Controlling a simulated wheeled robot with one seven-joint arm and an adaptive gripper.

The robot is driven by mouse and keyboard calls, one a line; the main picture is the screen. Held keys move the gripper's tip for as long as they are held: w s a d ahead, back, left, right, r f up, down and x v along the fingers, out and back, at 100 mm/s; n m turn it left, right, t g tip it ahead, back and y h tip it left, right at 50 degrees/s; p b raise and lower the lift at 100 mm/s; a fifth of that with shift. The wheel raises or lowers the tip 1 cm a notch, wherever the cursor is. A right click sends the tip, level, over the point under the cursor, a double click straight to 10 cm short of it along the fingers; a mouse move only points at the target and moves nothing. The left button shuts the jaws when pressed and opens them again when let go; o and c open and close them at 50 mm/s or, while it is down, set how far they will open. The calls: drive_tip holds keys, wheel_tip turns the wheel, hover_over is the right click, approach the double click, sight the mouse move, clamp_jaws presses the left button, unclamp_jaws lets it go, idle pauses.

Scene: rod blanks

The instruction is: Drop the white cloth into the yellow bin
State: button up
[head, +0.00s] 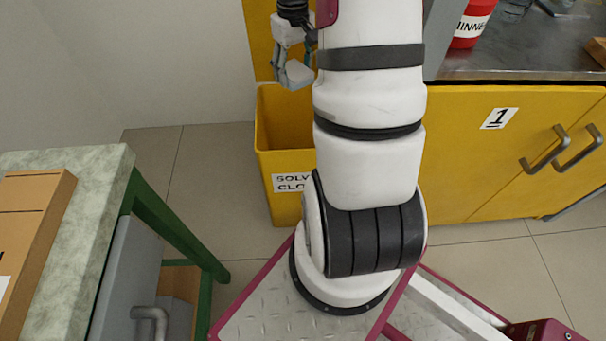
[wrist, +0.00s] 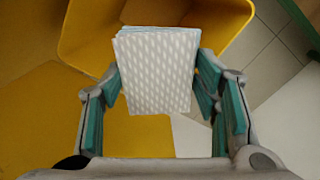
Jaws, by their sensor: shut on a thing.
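The white cloth (wrist: 158,75) is a folded pad with a pale diamond pattern and bluish layered edges. In the wrist view it sits between the two fingers of my gripper (wrist: 165,85), which is shut on it. In the head view my gripper (head: 293,76) is high beside my arm, above the yellow bin. The yellow bin (head: 284,207) stands on the floor with an open top and a partly hidden label reading "SOLV… CLO…". My arm covers its right side. In the wrist view the bin (wrist: 222,25) opens beyond the cloth, which overlaps its near edge.
A yellow cabinet (head: 470,150) marked 1, with metal handles, stands right of the bin under a metal worktop (head: 490,62). A red container (head: 472,22) is on that worktop. A pale-topped green-framed table (head: 92,190) with a cardboard box (head: 35,225) is at left. Tiled floor lies between.

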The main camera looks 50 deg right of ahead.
drive_tip(key=d, duration=0.1)
drive_tip(key=s+d+f, duration=0.1)
drive_tip(key=shift+s+d+f+b, duration=0.25)
drive_tip(key=shift+s+d+b, duration=0.05)
drive_tip(key=shift+s+d, duration=0.1)
wheel_tip(320, 180, down, 6)
drive_tip(key=b, duration=0.5)
drive_tip(key=shift+s+d, duration=0.2)
drive_tip(key=shift+d, duration=0.05)
drive_tip(key=o, duration=1.3)
wheel_tip(320, 180, up, 12)
